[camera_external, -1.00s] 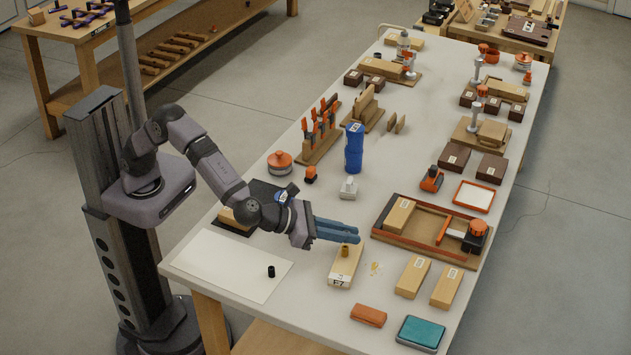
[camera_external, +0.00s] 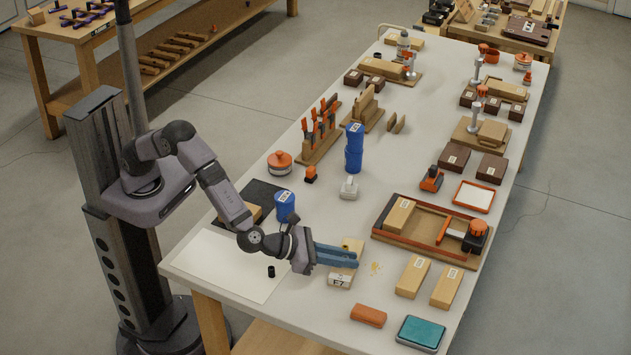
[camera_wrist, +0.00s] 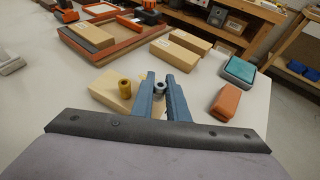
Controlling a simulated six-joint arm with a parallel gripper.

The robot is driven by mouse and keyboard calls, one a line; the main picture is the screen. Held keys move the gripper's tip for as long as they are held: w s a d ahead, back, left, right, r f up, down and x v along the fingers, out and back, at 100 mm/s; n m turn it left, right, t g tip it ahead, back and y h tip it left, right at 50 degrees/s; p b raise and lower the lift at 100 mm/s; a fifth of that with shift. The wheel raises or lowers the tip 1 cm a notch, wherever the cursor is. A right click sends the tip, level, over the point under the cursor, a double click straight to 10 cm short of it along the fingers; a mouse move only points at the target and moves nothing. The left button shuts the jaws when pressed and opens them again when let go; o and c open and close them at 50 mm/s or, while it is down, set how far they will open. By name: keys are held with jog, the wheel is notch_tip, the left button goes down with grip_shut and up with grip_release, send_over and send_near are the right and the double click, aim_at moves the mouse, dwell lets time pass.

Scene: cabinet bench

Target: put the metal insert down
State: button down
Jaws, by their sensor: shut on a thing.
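The metal insert (camera_wrist: 161,88), a small grey ring-ended cylinder, sits between the fingertips of my gripper (camera_wrist: 161,90) in the wrist view. My gripper is shut on it. In the external view my gripper (camera_external: 352,256) reaches over the light wooden block (camera_external: 340,281) marked F7, and its fingers hide the insert and part of the block. The block also shows in the wrist view (camera_wrist: 103,86), with a brass insert (camera_wrist: 125,91) upright on it just left of the fingers. I cannot tell whether the metal insert touches the block.
A black cylinder (camera_external: 271,271) stands on the white sheet (camera_external: 220,262). Two wooden blocks (camera_external: 412,277), an orange-brown block (camera_external: 368,315) and a teal-topped box (camera_external: 420,333) lie to the right and front. An orange-edged tray (camera_external: 402,247) stands behind. Shavings (camera_external: 376,268) lie beside the F7 block.

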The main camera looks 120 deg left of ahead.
jog(key=shift+f, duration=0.6)
jog(key=shift+f+b, duration=0.2)
jog(key=shift+b, duration=0.1)
jog(key=c, duration=1.7)
grip_release()
jog(key=shift+r, duration=0.15)
jog(key=shift+r+p, duration=0.15)
jog(key=shift+p, duration=0.25)
jog(key=b+v, duration=0.2)
jog(key=v, duration=1)
